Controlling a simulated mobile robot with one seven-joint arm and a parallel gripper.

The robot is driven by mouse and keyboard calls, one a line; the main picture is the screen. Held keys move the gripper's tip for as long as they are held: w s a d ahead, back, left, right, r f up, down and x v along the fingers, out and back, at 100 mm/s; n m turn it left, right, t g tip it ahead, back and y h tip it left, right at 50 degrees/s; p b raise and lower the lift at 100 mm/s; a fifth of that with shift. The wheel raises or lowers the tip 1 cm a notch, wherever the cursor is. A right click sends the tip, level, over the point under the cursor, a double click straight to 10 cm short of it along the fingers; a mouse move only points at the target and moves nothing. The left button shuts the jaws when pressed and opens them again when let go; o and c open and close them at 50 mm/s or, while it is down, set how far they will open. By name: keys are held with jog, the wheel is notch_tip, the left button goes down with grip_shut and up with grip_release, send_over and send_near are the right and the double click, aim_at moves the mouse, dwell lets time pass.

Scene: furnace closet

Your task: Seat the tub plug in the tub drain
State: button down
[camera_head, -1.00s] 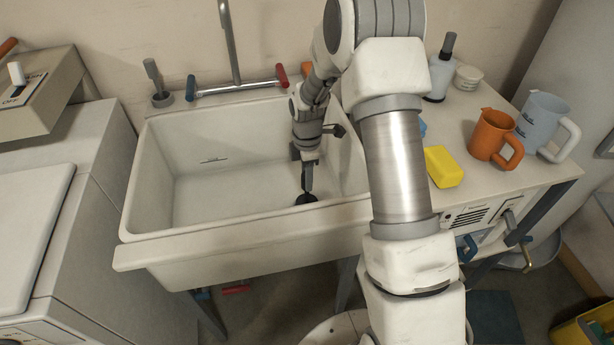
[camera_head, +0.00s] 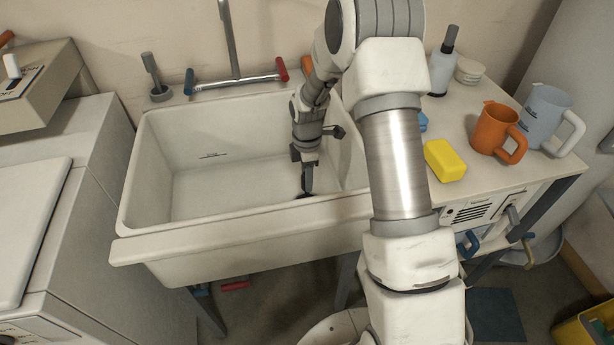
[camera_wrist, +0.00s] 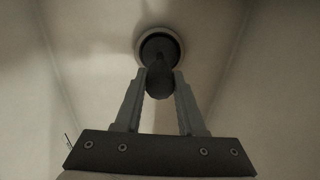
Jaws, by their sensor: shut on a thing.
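My gripper (camera_head: 306,190) reaches down into the white tub (camera_head: 215,185), near its front right part. In the wrist view, my gripper (camera_wrist: 160,84) is shut on the dark knob of the tub plug (camera_wrist: 159,80). The plug's round dark body is beyond the fingertips, within the pale ring of the tub drain (camera_wrist: 181,46). The ring shows around the plug's far side; the near side is hidden by the knob and fingers. I cannot tell how deep the plug sits. In the head view, the front rim hides most of the plug.
A faucet with blue and red handles (camera_head: 237,83) spans the tub's back rim. A yellow sponge (camera_head: 444,160), an orange jug (camera_head: 494,130), a pale blue jug (camera_head: 546,115) and a bottle (camera_head: 442,68) stand on the right counter. The tub's left half is clear.

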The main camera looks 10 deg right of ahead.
jog(key=shift+c, duration=2.1)
grip_release()
jog(key=shift+r+p, duration=2.85)
jog(key=shift+r, duration=1.1)
